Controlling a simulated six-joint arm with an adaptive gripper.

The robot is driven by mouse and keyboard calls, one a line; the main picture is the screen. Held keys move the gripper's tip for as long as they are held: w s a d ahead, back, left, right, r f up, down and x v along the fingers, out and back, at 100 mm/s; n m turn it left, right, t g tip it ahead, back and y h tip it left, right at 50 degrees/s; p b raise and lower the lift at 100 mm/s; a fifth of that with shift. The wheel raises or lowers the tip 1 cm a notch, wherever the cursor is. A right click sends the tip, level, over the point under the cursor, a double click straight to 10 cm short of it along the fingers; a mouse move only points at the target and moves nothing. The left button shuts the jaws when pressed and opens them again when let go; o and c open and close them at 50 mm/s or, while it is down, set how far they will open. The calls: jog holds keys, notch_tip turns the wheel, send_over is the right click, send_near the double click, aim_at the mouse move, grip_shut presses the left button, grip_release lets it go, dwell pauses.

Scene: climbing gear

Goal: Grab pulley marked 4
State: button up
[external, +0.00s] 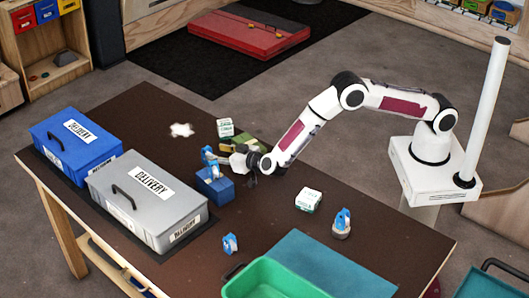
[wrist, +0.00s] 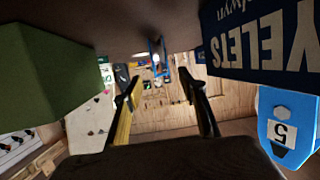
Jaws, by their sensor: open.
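My gripper (external: 232,160) is low over the table, fingers apart and nothing between them; the wrist view shows both fingers (wrist: 158,90). A blue pulley (external: 208,158) stands on a dark blue box (external: 214,188) just left of the gripper. In the wrist view, which looks upside down, a blue pulley marked 5 (wrist: 284,128) is beside the right finger, against the dark blue EYELETS box (wrist: 262,40). Another blue pulley (external: 229,243) is near the table's front. A third (external: 342,222) is on a small round base at the right. Their numbers cannot be read.
A green box (external: 250,142) is close behind the gripper and also at left in the wrist view (wrist: 45,80). White boxes (external: 225,127) (external: 308,200) lie nearby. Grey (external: 150,225) and blue (external: 62,165) delivery boxes stand left. A green tray (external: 270,268) is in front.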

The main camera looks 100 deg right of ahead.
aim_at(209, 150)
jog(key=shift+w+d+f, duration=0.15)
jog(key=shift+w+d, duration=0.2)
jog(key=shift+w, duration=0.05)
jog(key=shift+x, duration=2.6)
jog(key=shift+w, duration=0.15)
grip_shut()
